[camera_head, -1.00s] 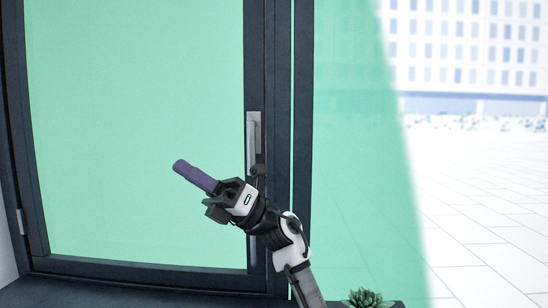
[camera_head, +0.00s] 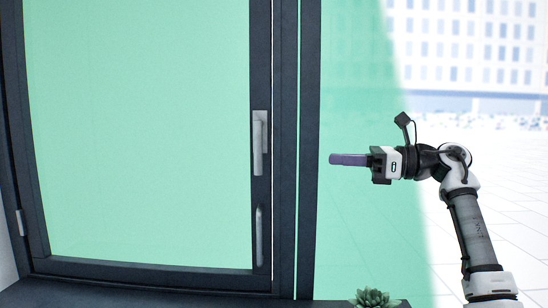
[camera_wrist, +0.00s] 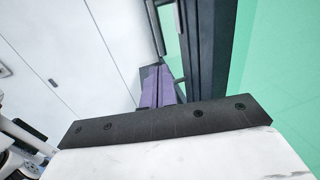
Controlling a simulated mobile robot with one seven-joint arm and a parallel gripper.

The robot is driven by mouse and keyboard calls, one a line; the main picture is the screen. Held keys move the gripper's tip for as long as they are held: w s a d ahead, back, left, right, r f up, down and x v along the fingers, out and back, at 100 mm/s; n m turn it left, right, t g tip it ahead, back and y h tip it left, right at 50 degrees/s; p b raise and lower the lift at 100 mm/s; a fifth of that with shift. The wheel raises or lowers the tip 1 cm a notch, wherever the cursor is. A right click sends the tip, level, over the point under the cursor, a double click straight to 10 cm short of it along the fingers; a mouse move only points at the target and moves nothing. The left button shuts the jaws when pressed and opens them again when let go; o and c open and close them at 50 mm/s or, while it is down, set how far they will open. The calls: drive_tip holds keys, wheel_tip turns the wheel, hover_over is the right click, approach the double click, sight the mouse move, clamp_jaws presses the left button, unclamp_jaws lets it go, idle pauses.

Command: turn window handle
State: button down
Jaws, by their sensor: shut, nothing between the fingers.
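The window handle (camera_head: 258,148) is a grey lever on the right stile of the dark window frame. It hangs straight down from its mounting plate. My gripper (camera_head: 332,159) has purple fingers that are shut with nothing between them. It is to the right of the handle in the head view, pointing left and apart from it. In the wrist view the purple fingers (camera_wrist: 157,86) show beyond the dark wrist edge, with the dark frame behind them.
A second grey pull bar (camera_head: 259,237) is fixed lower on the same stile. The window pane (camera_head: 140,130) is green-tinted inside its dark frame. A small succulent plant (camera_head: 372,298) stands at the bottom, below my arm. A pale wall (camera_wrist: 60,50) fills the left of the wrist view.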

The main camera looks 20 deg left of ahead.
drive_tip(key=p, duration=0.4)
approach(259, 147)
drive_tip(key=a, duration=0.2)
drive_tip(key=a+f, duration=0.1)
drive_tip(key=a, duration=0.1)
drive_tip(key=a+f, duration=0.1)
drive_tip(key=a, duration=0.1)
drive_tip(key=shift+w+a, duration=0.1)
drive_tip(key=shift+w, duration=0.1)
drive_tip(key=shift+a, duration=0.15)
drive_tip(key=shift+f+b, duration=0.15)
drive_tip(key=shift+b, duration=0.2)
